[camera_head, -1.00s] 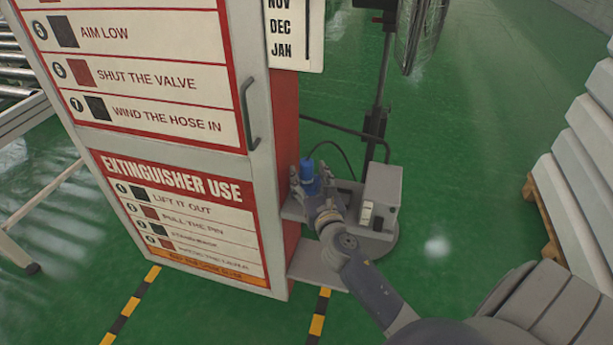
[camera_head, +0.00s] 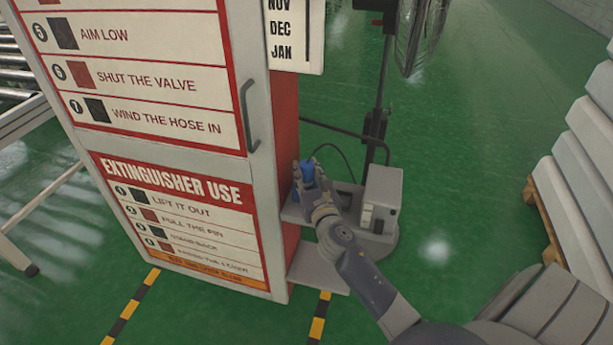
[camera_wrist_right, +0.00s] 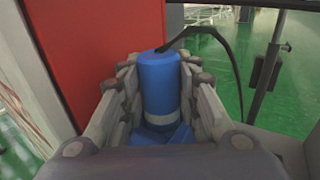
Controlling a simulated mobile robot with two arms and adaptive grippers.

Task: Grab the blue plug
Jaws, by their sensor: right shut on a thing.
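The blue plug (camera_head: 307,171) stands upright at the grey shelf on the red side of the cabinet. In the right wrist view the plug (camera_wrist_right: 160,90) is a blue cylinder with a grey band and a black cable leaving its top. My right gripper (camera_head: 308,178) has its fingers on both sides of the plug and is shut on it; the fingers also show in the right wrist view (camera_wrist_right: 160,100). The plug's lower end is partly hidden by the gripper. My left gripper is not in view.
A cabinet (camera_head: 188,192) with printed signs and a handle stands left of the plug. A grey box (camera_head: 382,197) sits just right of my gripper, with a black pole (camera_head: 380,110) behind. Green floor is clear between.

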